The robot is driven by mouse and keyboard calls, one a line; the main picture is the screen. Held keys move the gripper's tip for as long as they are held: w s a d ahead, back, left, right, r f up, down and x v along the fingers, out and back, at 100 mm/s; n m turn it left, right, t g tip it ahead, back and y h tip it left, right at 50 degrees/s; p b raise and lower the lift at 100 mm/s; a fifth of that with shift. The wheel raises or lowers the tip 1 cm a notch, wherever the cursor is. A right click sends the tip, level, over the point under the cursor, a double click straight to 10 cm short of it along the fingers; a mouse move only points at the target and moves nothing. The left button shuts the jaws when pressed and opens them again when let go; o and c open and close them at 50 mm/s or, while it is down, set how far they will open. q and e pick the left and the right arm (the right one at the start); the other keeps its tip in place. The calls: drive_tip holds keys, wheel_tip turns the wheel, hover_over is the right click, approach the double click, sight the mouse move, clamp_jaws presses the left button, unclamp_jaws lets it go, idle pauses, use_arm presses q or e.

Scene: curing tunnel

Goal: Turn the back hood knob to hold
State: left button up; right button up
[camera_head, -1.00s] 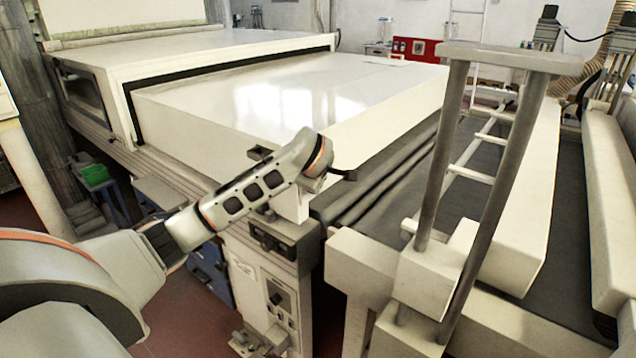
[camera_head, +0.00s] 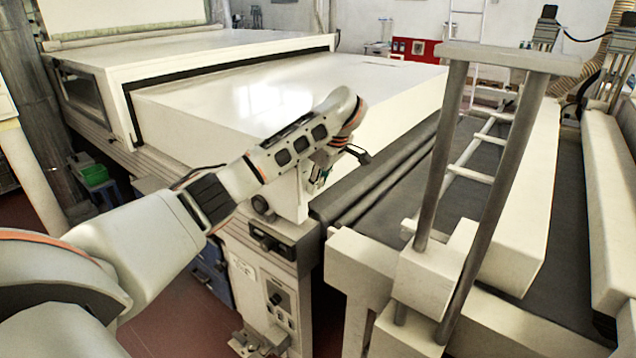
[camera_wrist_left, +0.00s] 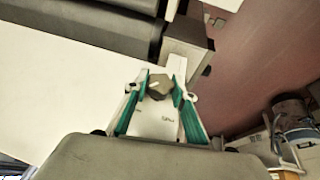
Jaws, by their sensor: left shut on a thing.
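In the left wrist view, a dark faceted knob (camera_wrist_left: 159,87) with a short white mark sits on a pale plate with small lettering, too blurred to read. My left gripper (camera_wrist_left: 158,97) has its two green-padded fingers closed on the knob, one on each side. In the head view, the left gripper (camera_head: 320,176) reaches down at the near right corner of the white hood (camera_head: 290,95), and my wrist hides the gripped knob. Another dark round knob (camera_head: 261,204) shows on the hood's near end, left of the gripper. My right gripper is out of view.
A control post (camera_head: 270,275) with a dark handle and switches stands below the hood corner. A dark conveyor bed (camera_head: 400,165) runs right of the hood. A frame with two grey posts (camera_head: 440,160) rises close by on the right.

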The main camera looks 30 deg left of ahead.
use_arm(q)
drive_tip(key=shift+f, duration=0.1)
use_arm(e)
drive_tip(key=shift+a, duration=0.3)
use_arm(q)
drive_tip(key=o, duration=1.1)
drive_tip(key=v, duration=1.2)
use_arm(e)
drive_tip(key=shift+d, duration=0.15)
